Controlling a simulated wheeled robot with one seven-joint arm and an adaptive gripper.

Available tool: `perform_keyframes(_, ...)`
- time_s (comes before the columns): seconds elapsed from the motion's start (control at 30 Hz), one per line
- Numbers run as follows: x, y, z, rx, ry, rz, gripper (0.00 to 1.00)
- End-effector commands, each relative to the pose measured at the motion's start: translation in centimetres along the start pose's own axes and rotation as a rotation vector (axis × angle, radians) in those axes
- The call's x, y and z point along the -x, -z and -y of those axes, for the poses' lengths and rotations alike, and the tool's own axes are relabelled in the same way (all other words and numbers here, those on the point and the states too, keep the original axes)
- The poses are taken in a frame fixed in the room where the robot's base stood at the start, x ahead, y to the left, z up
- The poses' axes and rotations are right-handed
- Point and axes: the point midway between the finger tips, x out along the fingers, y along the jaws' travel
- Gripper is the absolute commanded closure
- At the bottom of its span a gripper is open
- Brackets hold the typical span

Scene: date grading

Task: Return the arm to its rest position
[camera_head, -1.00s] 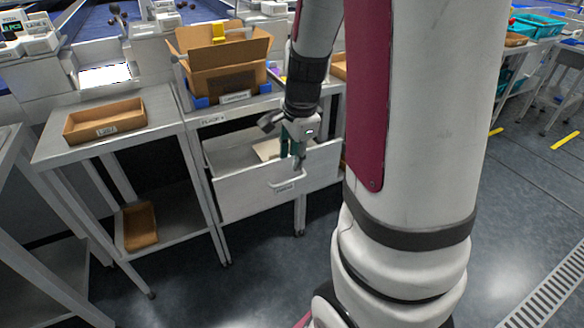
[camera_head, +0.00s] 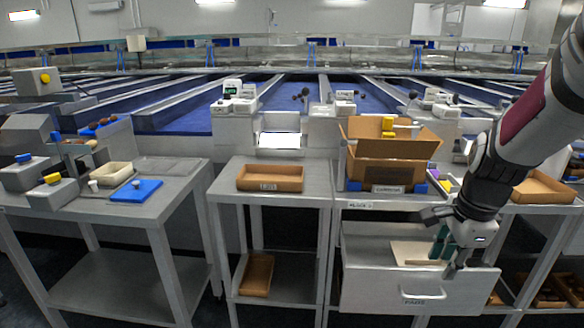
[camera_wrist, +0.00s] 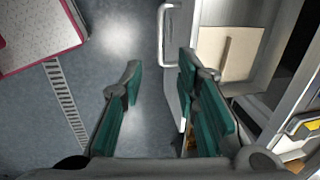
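My gripper (camera_head: 452,254) hangs from my arm at the right of the head view, over the right part of an open drawer (camera_head: 393,292). In the wrist view my gripper (camera_wrist: 160,68) has its two green-padded fingers spread wide, with nothing between them. The drawer's handle (camera_head: 422,297) is on its front, below and left of the gripper; in the wrist view the handle (camera_wrist: 163,35) shows beyond the fingertips. I cannot tell whether the right finger touches the drawer front. A flat beige piece (camera_head: 408,253) lies inside the drawer.
A cardboard box (camera_head: 385,172) stands on the bench above the drawer. A brown tray (camera_head: 270,178) sits on the table to the left. A further table (camera_head: 158,208) at far left holds a blue board (camera_head: 137,190) and small devices. Bare floor shows left in the wrist view (camera_wrist: 105,70).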

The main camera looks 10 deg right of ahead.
Motion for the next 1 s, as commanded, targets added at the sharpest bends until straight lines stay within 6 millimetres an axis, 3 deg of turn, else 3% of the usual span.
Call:
perform_keyframes(0.13,1.8,-2.4,-1.1,0.148,0.005,0.033,0.71)
perform_keyframes(0.23,4.1,-5.3,-3.2,0.362,0.009,0.069,0.71)
perform_keyframes(0.4,8.0,-9.8,-8.4,0.806,0.017,0.114,0.71)
perform_keyframes(0.5,9.8,-11.6,-11.8,1.060,0.018,0.125,0.71)
perform_keyframes(0.7,11.6,-13.0,-17.2,1.447,0.009,0.118,0.71)
perform_keyframes(1.0,12.6,-13.1,-22.9,1.844,-0.023,0.085,0.71)
